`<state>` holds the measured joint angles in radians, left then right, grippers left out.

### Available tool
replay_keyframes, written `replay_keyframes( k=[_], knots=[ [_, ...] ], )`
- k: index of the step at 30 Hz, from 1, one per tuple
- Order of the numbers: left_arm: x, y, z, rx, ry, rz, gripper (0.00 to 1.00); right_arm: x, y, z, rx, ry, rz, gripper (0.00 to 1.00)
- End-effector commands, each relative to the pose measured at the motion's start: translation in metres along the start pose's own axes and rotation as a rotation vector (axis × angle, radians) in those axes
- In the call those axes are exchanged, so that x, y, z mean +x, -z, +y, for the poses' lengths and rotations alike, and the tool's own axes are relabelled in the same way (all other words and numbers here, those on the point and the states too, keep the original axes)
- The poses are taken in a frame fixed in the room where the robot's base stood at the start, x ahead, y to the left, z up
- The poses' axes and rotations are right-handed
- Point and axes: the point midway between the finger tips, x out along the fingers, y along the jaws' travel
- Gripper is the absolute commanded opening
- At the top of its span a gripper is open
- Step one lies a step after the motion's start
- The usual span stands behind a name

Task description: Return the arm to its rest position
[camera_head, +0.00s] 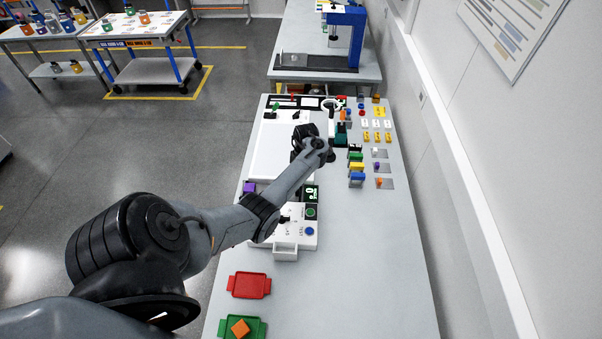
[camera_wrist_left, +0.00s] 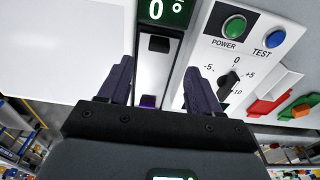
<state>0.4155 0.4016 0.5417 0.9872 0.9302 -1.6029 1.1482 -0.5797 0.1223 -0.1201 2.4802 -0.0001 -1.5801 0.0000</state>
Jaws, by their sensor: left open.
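My left arm (camera_head: 285,190) reaches in from the lower left over the table. My left gripper shows in the left wrist view (camera_wrist_left: 160,86), with its two dark fingers apart and nothing clearly held between them. In the head view its fingertips are hidden by the wrist, over the right side of the white light panel (camera_head: 274,152). Below the fingers in the wrist view is a dark slot on a pale strip, beside the white control box (camera_wrist_left: 262,38) with a green POWER button, a blue TEST button and a dial. My right gripper is in neither view.
The table (camera_head: 375,265) is clear at its front right. A red tray (camera_head: 249,296) and a green tray (camera_head: 226,334) with an orange block (camera_head: 240,327) are at the front left. Several coloured parts stand beyond my wrist, right of the panel. A wall (camera_head: 480,190) runs along the right.

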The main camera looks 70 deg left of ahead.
Motion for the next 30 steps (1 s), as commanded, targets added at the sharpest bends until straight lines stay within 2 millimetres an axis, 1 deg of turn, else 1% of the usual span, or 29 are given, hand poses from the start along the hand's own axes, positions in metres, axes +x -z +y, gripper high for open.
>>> replay_keyframes(
  k=[7, 10, 11, 14, 17, 18, 20, 21, 23, 24, 26, 27, 29, 30],
  knots=[
    [-0.001, 0.000, -0.001, 0.017, -0.006, 0.003, 0.64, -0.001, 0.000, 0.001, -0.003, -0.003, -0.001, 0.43],
    [-0.004, -0.001, -0.003, 0.096, -0.029, 0.017, 0.64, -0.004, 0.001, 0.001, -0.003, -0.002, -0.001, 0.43],
    [-0.006, -0.002, -0.005, 0.136, -0.040, 0.025, 0.64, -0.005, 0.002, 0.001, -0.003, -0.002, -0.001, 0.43],
    [-0.015, -0.007, -0.014, 0.337, -0.089, 0.058, 0.64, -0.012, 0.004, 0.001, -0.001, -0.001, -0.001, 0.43],
    [-0.026, -0.020, -0.037, 0.637, -0.146, 0.104, 0.64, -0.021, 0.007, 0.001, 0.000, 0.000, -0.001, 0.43],
    [-0.030, -0.027, -0.052, 0.781, -0.167, 0.124, 0.64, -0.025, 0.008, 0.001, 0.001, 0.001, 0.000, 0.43],
    [-0.038, -0.038, -0.079, 1.010, -0.195, 0.151, 0.64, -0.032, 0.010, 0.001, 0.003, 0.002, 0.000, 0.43],
    [-0.043, -0.046, -0.101, 1.168, -0.213, 0.166, 0.64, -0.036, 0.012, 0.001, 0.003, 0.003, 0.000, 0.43],
    [-0.052, -0.057, -0.138, 1.404, -0.237, 0.182, 0.64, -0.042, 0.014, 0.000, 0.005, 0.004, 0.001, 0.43],
    [-0.058, -0.063, -0.165, 1.561, -0.252, 0.188, 0.64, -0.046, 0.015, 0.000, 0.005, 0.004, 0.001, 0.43],
    [-0.069, -0.070, -0.208, 1.789, -0.277, 0.190, 0.64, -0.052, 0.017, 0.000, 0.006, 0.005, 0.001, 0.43],
    [-0.078, -0.073, -0.236, 1.931, -0.295, 0.188, 0.64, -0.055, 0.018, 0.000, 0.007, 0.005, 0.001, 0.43],
    [-0.091, -0.075, -0.276, 2.120, -0.324, 0.178, 0.64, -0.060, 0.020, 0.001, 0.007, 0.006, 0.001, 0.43],
    [-0.100, -0.075, -0.301, 2.233, -0.345, 0.170, 0.64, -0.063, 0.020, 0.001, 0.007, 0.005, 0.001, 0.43]
  ],
)
